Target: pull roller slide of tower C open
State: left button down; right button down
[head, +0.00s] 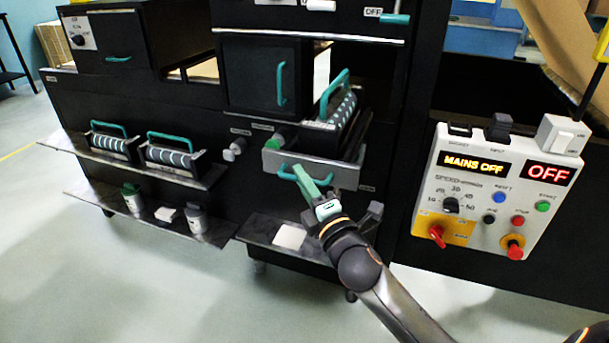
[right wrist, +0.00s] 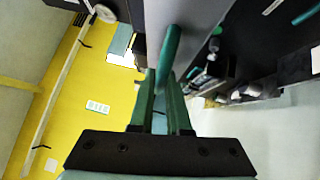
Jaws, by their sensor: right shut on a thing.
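The roller slide (head: 275,161) is a grey-fronted drawer in the middle tower; no legible letter marks that tower. It stands out from the black body, with its side visible. A dark striped roller with a teal handle (head: 337,105) sits in it. My right gripper (head: 308,183) is shut on the slide's teal bar handle (head: 288,172), at the front's lower edge. In the right wrist view the green fingers (right wrist: 165,100) close around the teal handle (right wrist: 169,48). My left gripper is not in view.
A black door with a teal handle (head: 281,84) is above the slide. A shelf (head: 262,234) with a white pad is below. Two spare rollers (head: 170,157) sit on a left shelf. A control panel (head: 499,190) reading MAINS OFF is at right. Floor at front left is clear.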

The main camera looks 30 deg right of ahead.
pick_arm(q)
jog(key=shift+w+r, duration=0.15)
pick_arm(e)
jog(key=c, duration=0.9)
grip_release()
pick_arm(q)
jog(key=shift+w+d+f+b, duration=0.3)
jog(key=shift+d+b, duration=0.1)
jog(key=shift+b, duration=0.4)
pick_arm(e)
jog(key=shift+s+a+f, duration=0.15)
jog(key=shift+s+f, duration=0.15)
jog(key=shift+s, duration=1.75)
jog(key=shift+s+a+f, duration=0.15)
jog(key=shift+s+f, duration=0.1)
jog(key=shift+s, duration=1.85)
jog(key=shift+s+a+f, duration=0.15)
jog(key=shift+s+f, duration=0.15)
jog(key=shift+s, duration=1.75)
